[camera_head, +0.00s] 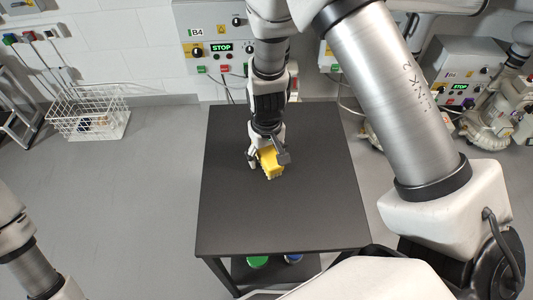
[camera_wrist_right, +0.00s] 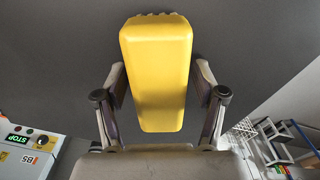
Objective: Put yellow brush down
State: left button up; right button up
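The yellow brush (camera_head: 270,162) is between the fingers of my right gripper (camera_head: 268,157), over the middle of the black table (camera_head: 232,225). In the right wrist view the yellow brush (camera_wrist_right: 157,70) is a long, rounded block with a ridged far edge. The fingers of the right gripper (camera_wrist_right: 160,85) lie along its two sides, apparently shut on it. I cannot tell whether its lower end touches the tabletop. The left gripper is not in view; only part of my left arm shows at the lower left.
Bare tabletop surrounds the brush. Green (camera_head: 257,261) and blue (camera_head: 293,257) round objects sit under the table. A white wire basket (camera_head: 88,112) stands on the floor at left. Control boxes B4 (camera_head: 212,35) and another at right (camera_head: 465,75) stand behind.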

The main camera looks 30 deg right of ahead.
aim_at(267, 149)
notch_tip(267, 149, up, 12)
jog(key=shift+r, duration=0.15)
dwell(0.4)
dwell(0.3)
